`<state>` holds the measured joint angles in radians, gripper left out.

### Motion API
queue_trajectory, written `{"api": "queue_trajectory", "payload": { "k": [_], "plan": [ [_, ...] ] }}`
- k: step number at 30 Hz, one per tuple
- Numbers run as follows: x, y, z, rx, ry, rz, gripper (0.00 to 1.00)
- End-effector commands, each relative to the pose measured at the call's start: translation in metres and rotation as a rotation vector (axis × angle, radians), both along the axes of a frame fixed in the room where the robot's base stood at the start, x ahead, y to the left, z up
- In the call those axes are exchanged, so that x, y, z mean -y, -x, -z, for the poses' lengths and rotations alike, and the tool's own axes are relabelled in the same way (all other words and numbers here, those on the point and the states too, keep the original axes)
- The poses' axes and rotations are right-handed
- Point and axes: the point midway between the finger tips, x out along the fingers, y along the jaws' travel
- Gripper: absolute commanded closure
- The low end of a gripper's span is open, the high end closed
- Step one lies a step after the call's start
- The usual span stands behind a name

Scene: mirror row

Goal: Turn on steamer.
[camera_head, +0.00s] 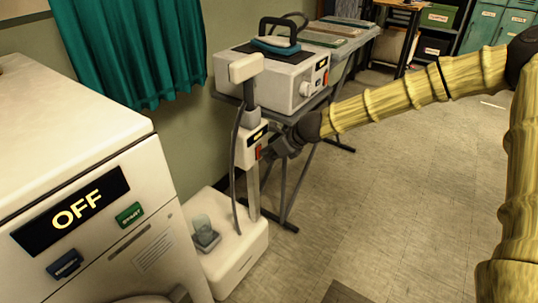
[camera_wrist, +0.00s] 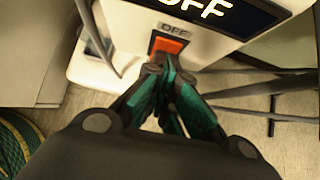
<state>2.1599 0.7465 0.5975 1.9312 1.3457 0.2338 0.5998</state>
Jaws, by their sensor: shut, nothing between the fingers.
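The steamer (camera_head: 240,255) is a white floor unit with an upright pole, a control box and a head at the top. Its control box (camera_head: 252,147) has a small dark display. In the wrist view the steamer's display (camera_wrist: 225,12) reads "OFF". An orange-red switch (camera_wrist: 168,46) labelled "OFF" sits below it. My gripper (camera_wrist: 165,68) is shut and empty, its fingertips at the switch's lower edge. Whether they touch it I cannot tell. In the head view my gripper (camera_head: 266,153) is just right of the control box.
A white washer-like machine (camera_head: 85,190) with an "OFF" display stands at the left. A folding table (camera_head: 345,62) behind the steamer holds a white ironing unit (camera_head: 275,85). A dark hose hangs beside the pole. The floor (camera_head: 390,210) to the right is mostly clear.

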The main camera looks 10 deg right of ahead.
Motion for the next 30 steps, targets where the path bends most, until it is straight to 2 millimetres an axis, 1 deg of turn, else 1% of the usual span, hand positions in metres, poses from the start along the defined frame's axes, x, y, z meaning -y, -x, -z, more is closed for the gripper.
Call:
{"api": "queue_trajectory", "payload": {
  "k": [1,4,9,21,27,30],
  "plan": [
    [0.000,0.001,-0.004,0.003,-0.003,-0.001,1.00],
    [0.005,0.006,-0.006,0.002,-0.003,-0.004,1.00],
    [0.019,0.019,-0.011,0.000,-0.003,-0.010,1.00],
    [0.042,0.046,-0.059,0.000,-0.002,-0.012,1.00],
    [0.052,0.057,-0.077,0.000,-0.002,-0.012,1.00],
    [0.055,0.061,-0.081,-0.001,-0.001,-0.013,1.00]
  ]
}}
